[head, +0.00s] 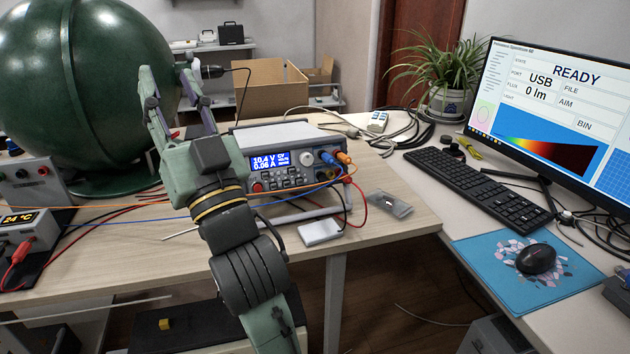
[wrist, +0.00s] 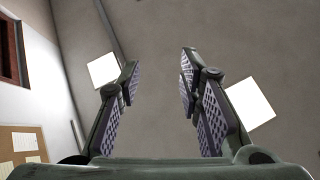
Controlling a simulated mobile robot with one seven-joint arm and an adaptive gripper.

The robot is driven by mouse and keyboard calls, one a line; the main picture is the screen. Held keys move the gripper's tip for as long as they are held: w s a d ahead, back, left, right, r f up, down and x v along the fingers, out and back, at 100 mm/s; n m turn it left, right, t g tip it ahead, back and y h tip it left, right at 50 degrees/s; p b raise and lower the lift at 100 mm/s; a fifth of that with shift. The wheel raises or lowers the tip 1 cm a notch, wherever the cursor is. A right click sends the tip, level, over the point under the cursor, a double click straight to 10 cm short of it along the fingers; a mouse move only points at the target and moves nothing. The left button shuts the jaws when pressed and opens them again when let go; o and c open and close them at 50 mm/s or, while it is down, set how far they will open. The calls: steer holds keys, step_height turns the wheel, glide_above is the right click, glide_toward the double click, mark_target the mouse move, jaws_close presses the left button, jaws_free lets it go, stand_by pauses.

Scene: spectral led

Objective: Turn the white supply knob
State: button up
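The power supply (head: 290,158) stands on the wooden table in the middle of the head view, its blue display reading 10.4 V and 0.06 A. Its white knob (head: 306,158) is on the front panel, right of the display and left of the blue and orange plugs. My gripper (head: 172,88) points upward in front of the green sphere, left of and above the supply, well apart from the knob. Its fingers are spread with nothing between them, and they also show open in the wrist view (wrist: 158,75).
A large green sphere (head: 85,80) stands at the left behind my arm. Orange, blue and red cables cross the table (head: 400,220). A white box (head: 320,232) and a small clear tray (head: 388,205) lie before the supply. A keyboard (head: 470,188) and monitor (head: 555,110) are right.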

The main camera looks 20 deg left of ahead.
steer(key=w+d+f+m+t+h+b, duration=0.1)
steer(key=w+d+f+m+h, duration=0.25)
steer(key=w+f, duration=0.2)
steer(key=w+d+f+m+t+h+b, duration=0.1)
steer(key=w+d+f+m+h+b, duration=0.15)
steer(key=w+f+h, duration=0.35)
steer(key=m+g+h+p, duration=0.1)
steer(key=m+h+p, duration=0.2)
steer(key=m+p, duration=0.1)
glide_toward(307, 162)
steer(key=x, duration=0.8)
steer(key=shift+c, duration=0.2)
jaws_close()
